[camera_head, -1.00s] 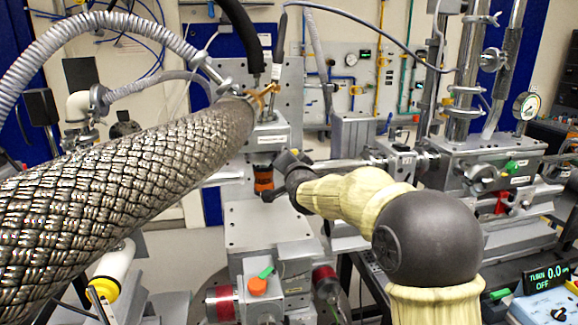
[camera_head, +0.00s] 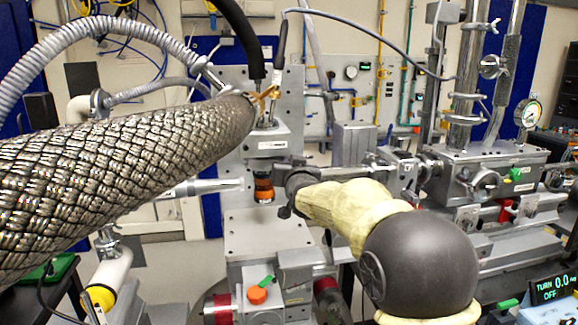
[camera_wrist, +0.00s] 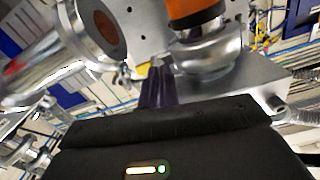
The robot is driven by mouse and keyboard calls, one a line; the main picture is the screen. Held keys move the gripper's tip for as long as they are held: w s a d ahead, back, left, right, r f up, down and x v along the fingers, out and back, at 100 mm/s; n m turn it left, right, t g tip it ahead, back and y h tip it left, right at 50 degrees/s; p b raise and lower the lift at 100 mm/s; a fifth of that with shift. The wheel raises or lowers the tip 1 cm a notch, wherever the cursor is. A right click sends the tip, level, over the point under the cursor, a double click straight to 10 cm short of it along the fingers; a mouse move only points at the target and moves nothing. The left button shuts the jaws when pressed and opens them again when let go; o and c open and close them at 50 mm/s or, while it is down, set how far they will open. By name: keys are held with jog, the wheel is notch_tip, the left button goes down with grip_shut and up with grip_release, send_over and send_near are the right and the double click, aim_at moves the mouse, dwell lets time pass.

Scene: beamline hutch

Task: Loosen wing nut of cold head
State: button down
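The cold head appears to be the grey block (camera_head: 268,142) in the middle of the head view, with an orange-banded neck (camera_head: 264,188) below it. The orange band also shows at the top of the wrist view (camera_wrist: 196,12). A brass wing-shaped piece (camera_head: 264,97), likely the wing nut, sits above the block at the braided hose's end. My gripper (camera_head: 284,188) is just right of the neck, well below the brass piece. In the wrist view its dark fingers (camera_wrist: 158,86) point toward metal parts under the band. Their gap is unclear, and no held object is visible.
A thick braided metal hose (camera_head: 120,170) fills the left side of the head view. A black hose (camera_head: 240,35) hangs above the block. A grey plate (camera_head: 265,235) lies below the neck. Metal beamline equipment (camera_head: 490,160) stands at right.

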jog(key=c, duration=2.1)
grip_release()
jog(key=o, duration=0.5)
jog(key=shift+c, duration=0.2)
